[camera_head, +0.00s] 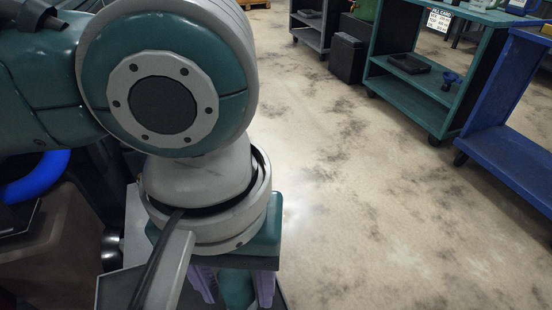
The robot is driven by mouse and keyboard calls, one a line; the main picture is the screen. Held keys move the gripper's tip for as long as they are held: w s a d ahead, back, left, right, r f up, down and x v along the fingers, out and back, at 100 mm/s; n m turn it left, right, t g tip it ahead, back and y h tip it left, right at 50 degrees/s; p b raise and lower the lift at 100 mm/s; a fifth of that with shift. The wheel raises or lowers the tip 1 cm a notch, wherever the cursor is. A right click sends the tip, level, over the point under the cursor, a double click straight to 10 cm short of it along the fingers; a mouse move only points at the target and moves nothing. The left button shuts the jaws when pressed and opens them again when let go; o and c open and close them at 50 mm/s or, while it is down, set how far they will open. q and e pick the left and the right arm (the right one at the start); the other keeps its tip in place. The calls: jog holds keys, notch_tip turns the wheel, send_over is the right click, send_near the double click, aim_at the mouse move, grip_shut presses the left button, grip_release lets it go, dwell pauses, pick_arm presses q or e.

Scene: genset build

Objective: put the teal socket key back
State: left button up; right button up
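My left gripper (236,292) points down at the bottom of the head view, below my large grey and teal arm. Its two pale purple fingers stand apart. A teal piece (237,287) shows between them and could be the teal socket key. Its shape is cut off by the picture's lower edge and the gripper body. I cannot tell whether the fingers touch it or whether it lies below them. No other teal key can be made out. My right gripper is not in view.
A grey tray or cart top (119,290) lies under the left gripper, mostly hidden. A green shelf cart (410,92) with a black tray (408,63) and a blue part (450,80) stands at the upper right, beside a blue cart (505,160). The middle floor is clear.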

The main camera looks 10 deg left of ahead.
pick_arm(q)
jog(key=shift+o, duration=0.8)
